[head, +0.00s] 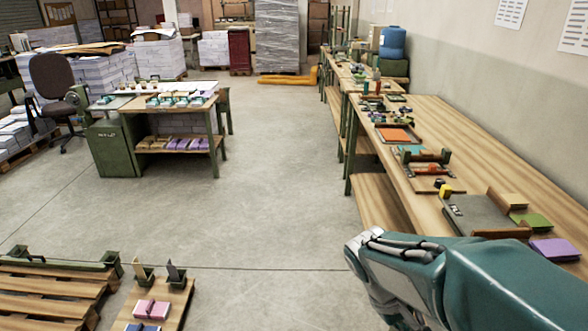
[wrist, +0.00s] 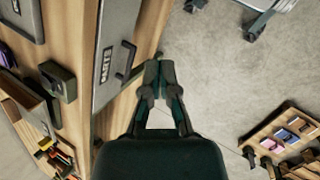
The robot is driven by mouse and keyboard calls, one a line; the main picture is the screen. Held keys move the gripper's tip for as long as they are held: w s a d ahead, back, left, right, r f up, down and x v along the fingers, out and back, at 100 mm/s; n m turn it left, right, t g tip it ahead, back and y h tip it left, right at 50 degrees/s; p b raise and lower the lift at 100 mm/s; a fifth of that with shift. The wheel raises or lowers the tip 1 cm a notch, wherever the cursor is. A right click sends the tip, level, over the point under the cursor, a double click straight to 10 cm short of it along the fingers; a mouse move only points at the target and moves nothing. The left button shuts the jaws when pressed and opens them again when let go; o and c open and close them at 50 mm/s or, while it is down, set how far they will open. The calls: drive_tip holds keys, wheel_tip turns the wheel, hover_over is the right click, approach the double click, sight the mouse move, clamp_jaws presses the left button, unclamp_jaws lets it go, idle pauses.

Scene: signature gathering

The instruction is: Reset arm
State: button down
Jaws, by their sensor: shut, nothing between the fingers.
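My arm, a teal and grey limb, reaches in from the lower right of the head view, over the front edge of the long wooden bench (head: 455,128). My gripper (wrist: 159,74) points forward in the wrist view, its dark fingers together and empty. The fingertips appear over bare floor, just right of a grey drawer front with a handle (wrist: 118,52). In the head view the fingertips cannot be made out.
The bench holds a grey board (head: 478,214), a purple stack (head: 555,249) and a green stack (head: 531,221). A green-legged table (head: 208,104) stands left of centre. A wooden pallet (head: 45,290) lies at lower left. Open concrete floor (head: 270,220) fills the middle.

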drive_tip(key=s+a+r+m+t+y, duration=0.4)
drive_tip(key=s+r+t+y, duration=0.1)
drive_tip(key=r, duration=0.5)
drive_tip(key=shift+s+a+t, duration=0.4)
drive_tip(key=shift+s+t, duration=0.15)
drive_tip(key=shift+t, duration=0.65)
drive_tip(key=shift+d+r, duration=0.1)
